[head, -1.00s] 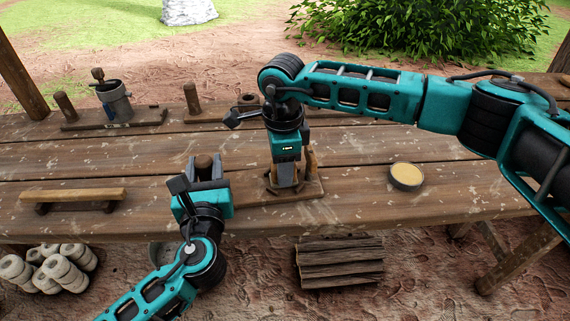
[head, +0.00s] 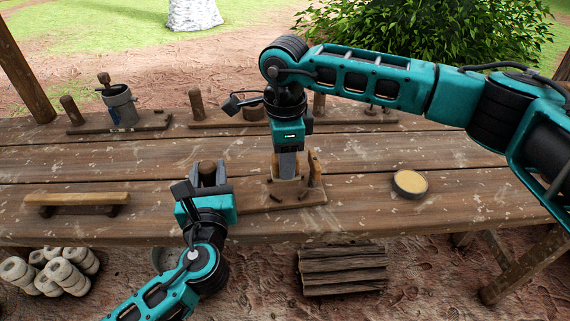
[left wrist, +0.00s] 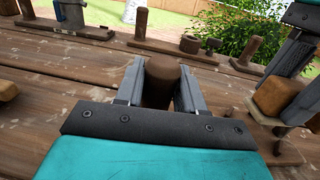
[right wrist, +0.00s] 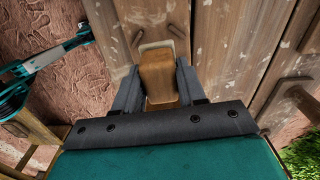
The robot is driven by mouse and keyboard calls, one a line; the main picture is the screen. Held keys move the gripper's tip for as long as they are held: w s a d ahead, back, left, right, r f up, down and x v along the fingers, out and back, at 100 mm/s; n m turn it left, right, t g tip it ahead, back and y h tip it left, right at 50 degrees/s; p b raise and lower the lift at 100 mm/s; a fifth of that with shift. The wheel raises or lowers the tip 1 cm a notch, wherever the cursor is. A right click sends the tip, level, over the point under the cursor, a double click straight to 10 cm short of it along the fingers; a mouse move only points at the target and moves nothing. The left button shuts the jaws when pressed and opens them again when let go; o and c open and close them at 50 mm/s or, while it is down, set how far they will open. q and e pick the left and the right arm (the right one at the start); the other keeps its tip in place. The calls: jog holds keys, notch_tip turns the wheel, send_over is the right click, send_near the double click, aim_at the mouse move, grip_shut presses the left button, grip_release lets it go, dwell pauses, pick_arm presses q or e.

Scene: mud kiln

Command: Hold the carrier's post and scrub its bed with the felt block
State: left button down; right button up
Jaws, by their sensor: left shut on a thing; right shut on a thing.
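The carrier is a wooden board (head: 312,198) lying on the bench, with its round brown post (head: 207,168) at the left end. My left gripper (head: 207,176) is shut around the upright post, which also shows between the fingers in the left wrist view (left wrist: 162,80). My right gripper (head: 287,172) points down over the right part of the carrier, shut on the felt block (right wrist: 160,75). The block has a brown wooden top and a pale felt edge; it also shows in the left wrist view (left wrist: 278,97). I cannot tell whether the felt touches the bed.
A round dish with a yellowish filling (head: 409,184) stands to the right. A wooden bar on feet (head: 77,199) lies at the left. A grey pot on a board (head: 120,107) and another board with pegs (head: 195,105) stand at the back. The bench between is clear.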

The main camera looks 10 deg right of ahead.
dwell(0.3)
pick_arm(q)
jog(key=c, duration=0.6)
grip_release()
jog(key=s, duration=1.2)
jog(key=shift+s, duration=0.1)
